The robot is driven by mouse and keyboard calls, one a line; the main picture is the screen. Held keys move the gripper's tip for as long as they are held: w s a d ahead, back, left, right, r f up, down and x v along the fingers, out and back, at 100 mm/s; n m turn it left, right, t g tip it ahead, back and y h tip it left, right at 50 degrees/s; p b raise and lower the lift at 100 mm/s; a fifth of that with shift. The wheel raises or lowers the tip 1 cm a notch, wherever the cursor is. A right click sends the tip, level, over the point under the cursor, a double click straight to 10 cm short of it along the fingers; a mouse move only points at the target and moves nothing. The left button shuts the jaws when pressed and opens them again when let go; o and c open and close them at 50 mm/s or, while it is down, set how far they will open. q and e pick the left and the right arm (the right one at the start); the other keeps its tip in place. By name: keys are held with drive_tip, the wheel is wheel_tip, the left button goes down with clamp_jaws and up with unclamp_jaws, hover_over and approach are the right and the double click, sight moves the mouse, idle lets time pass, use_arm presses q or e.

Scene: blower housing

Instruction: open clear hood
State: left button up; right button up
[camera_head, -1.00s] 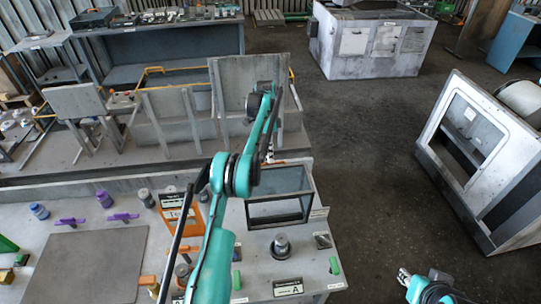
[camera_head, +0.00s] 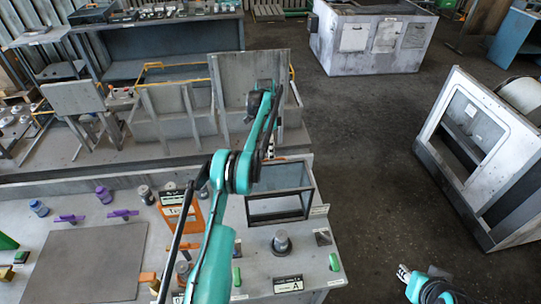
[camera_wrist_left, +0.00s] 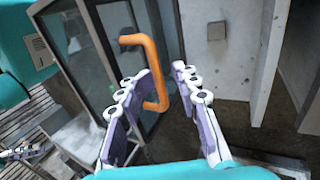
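The clear hood (camera_head: 281,180) is a dark-framed box with see-through panels on the light table, beyond my left arm in the head view. It looks closed. In the left wrist view its glazed side (camera_wrist_left: 115,50) carries an orange bar handle (camera_wrist_left: 154,65). My left gripper (camera_wrist_left: 160,73) is open, with its fingers on either side of the handle. I cannot tell whether they touch it. In the head view, my arm mostly hides this gripper. My right gripper (camera_head: 403,273) is low at the right, away from the hood; its opening is unclear.
A dark knobbed cylinder (camera_head: 281,243) and a sign marked A (camera_head: 288,284) are on the table before the hood. An orange-framed holder (camera_head: 178,215) stands to its left. A tilted white cabinet frame (camera_head: 480,155) stands at right, with open floor (camera_head: 370,190) between.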

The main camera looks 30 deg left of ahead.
use_arm(q)
wheel_tip(320, 180, up, 10)
drive_tip(key=shift+f, duration=0.25)
idle(0.5)
drive_tip(key=s+d+r+n+t+y+b, duration=0.2)
drive_tip(key=s+d+r+n+t+b, duration=0.35)
drive_tip(key=s+d+b, duration=0.35)
drive_tip(key=s+d+f+n+t+b, duration=0.2)
drive_tip(key=s+d+f+t, duration=0.1)
drive_tip(key=s+f, duration=0.6)
drive_tip(key=s+d+f+n+t+y+b, duration=0.1)
drive_tip(key=s+d+f+n+t+b, duration=0.2)
drive_tip(key=s+f, duration=0.6)
drive_tip(key=s+d, duration=0.1)
drive_tip(key=s, duration=0.3)
drive_tip(key=shift+n, duration=0.35)
drive_tip(key=shift+d, duration=0.1)
